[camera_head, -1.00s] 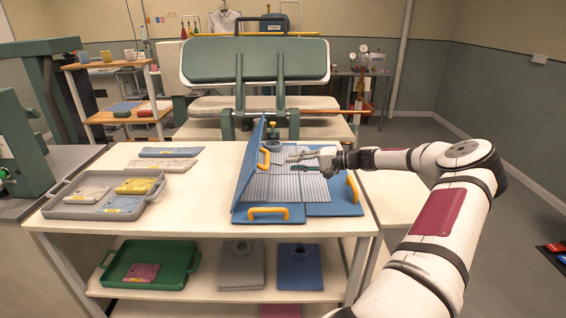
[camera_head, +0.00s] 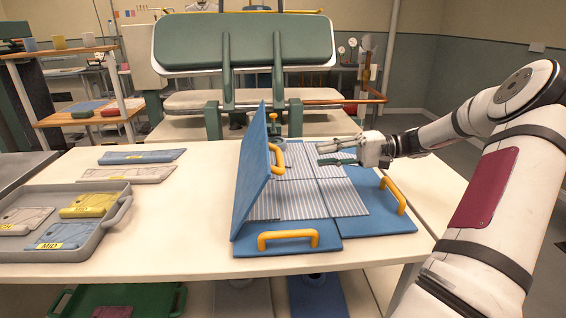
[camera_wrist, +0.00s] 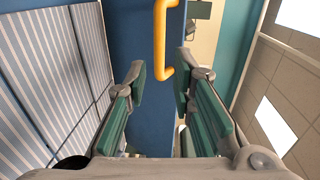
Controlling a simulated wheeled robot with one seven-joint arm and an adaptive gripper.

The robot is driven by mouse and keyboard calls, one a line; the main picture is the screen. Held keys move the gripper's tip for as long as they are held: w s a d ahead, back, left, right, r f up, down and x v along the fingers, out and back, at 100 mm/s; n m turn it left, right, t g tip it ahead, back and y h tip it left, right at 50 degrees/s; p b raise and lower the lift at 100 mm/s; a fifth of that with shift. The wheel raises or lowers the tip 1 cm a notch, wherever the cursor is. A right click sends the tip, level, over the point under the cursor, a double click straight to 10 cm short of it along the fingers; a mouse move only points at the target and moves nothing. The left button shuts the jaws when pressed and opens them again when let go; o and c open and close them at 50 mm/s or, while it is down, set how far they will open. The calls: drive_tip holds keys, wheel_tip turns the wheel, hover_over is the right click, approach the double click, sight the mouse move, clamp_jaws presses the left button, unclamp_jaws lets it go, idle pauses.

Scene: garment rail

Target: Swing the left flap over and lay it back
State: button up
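The left flap (camera_head: 252,180) is a blue panel standing up on its edge at the left of the folding board, leaning slightly right. Its yellow handle (camera_head: 277,158) is on its right-hand face, near the upper far part. A striped grey cloth (camera_head: 335,197) lies flat on the board to its right. My gripper (camera_head: 320,153) is open and empty above the cloth, right of the flap and apart from it, fingers pointing left. In the wrist view the flap (camera_wrist: 146,100) shows between the open fingers, with the yellow handle (camera_wrist: 161,40) ahead of them.
The near flap has a yellow handle (camera_head: 288,239), and the right flap another (camera_head: 394,195). A grey tray (camera_head: 100,222) with labelled folded pieces stands at the left. The white table (camera_head: 190,210) is clear between tray and board. A green press (camera_head: 243,45) stands behind.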

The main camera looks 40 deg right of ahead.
sight(280, 158)
drive_tip(key=x, duration=1.2)
drive_tip(key=shift+w+a+b, duration=0.1)
drive_tip(key=shift+b, duration=0.2)
clamp_jaws()
